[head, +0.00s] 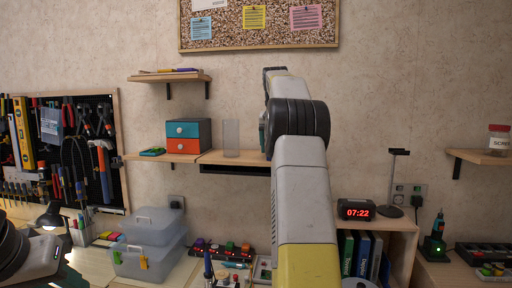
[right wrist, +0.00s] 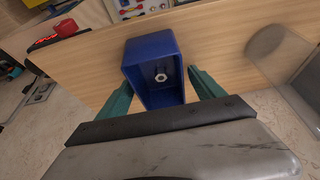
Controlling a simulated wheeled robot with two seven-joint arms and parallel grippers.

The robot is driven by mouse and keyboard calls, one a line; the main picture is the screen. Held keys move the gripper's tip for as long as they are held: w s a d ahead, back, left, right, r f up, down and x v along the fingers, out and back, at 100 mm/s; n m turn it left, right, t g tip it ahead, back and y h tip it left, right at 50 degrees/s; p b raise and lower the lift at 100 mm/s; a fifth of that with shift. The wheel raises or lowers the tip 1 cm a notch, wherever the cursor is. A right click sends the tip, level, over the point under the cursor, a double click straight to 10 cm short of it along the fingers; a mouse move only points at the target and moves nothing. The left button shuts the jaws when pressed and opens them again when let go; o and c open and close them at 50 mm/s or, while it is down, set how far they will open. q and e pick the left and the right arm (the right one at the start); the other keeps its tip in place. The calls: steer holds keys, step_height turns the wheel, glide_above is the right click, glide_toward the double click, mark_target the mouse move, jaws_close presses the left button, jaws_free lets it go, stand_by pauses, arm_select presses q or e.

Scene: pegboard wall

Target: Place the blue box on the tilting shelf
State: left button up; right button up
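The blue box (right wrist: 157,92) is open-topped, with a metal nut visible inside, in the right wrist view. It appears to rest on a light wooden shelf board (right wrist: 95,62), which also shows in the head view (head: 215,156). My right gripper (right wrist: 160,78) has its green fingers spread on either side of the box. A narrow gap shows at the right finger; the left fingertip is very near or touching the box wall. In the head view my right arm hides the blue box and the gripper. My left arm shows at the lower left, its gripper outside the picture.
A clear cylinder (head: 231,138) stands on the shelf beside the box; it also shows in the right wrist view (right wrist: 285,60). A teal-and-orange drawer unit (head: 188,136) is farther left. A red-digit clock (head: 356,210) stands on the lower cabinet. Tools and clear bins (head: 148,255) crowd the desk.

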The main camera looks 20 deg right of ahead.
steer(key=v, duration=0.7)
steer(key=s+a+r+n+t+y, duration=0.1)
steer(key=s+a+n+y, duration=0.1)
steer(key=s+a, duration=0.4)
steer(key=s+a+f+n+y, duration=0.1)
steer(key=s+a+f+n, duration=0.1)
steer(key=s+a+f, duration=0.8)
steer(key=s+a+f+n+t+y, duration=0.1)
steer(key=s+a+f+n, duration=0.2)
steer(key=s+a+f, duration=0.7)
steer(key=s, duration=0.7)
steer(key=shift+f+y, duration=0.3)
